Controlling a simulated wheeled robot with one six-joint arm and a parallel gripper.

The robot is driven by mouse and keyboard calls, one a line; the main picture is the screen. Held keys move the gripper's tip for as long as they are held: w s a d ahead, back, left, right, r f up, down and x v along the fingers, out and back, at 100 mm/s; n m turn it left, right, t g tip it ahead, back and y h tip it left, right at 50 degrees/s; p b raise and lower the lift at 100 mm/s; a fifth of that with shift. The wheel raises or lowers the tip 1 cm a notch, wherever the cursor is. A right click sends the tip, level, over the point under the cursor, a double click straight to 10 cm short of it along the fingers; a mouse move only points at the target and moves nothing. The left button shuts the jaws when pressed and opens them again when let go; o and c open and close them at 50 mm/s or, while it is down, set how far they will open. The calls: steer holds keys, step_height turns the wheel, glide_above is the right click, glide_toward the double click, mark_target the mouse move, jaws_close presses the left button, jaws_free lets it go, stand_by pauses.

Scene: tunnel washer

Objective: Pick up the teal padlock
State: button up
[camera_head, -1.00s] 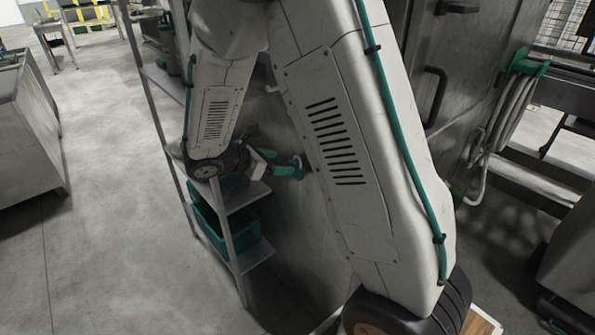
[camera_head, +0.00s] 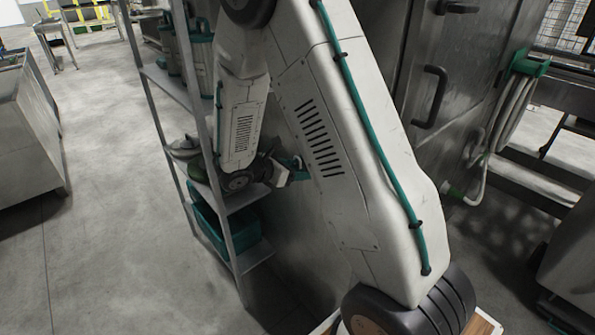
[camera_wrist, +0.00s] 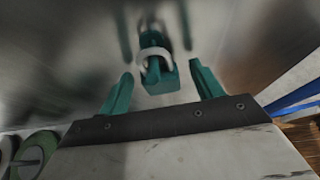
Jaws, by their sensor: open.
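The teal padlock (camera_wrist: 161,80) shows in the wrist view, with a pale curved shackle, in front of a shiny metal surface. A blurred teal piece (camera_wrist: 151,38) is just above it; I cannot tell whether this is a fitting or a reflection. My gripper (camera_wrist: 163,88) is open, with one teal finger on each side of the padlock's lower end. I cannot tell whether the fingers touch it. In the head view my gripper (camera_head: 291,164) is close to the metal panel, partly hidden behind my own arm, and the padlock cannot be made out.
A metal shelf rack (camera_head: 228,200) stands left of my arm, with a teal bin (camera_head: 210,222) on a low shelf and teal containers (camera_head: 197,55) higher up. A metal cabinet with a handle (camera_head: 430,97) and a hose (camera_head: 488,125) are at right.

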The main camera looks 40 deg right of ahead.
steer(key=c, duration=1.1)
steer(key=shift+r, duration=0.1)
steer(key=shift+r, duration=0.2)
steer(key=a, duration=1.2)
steer(key=a+r, duration=0.1)
steer(key=a, duration=0.5)
steer(key=shift+s, duration=0.3)
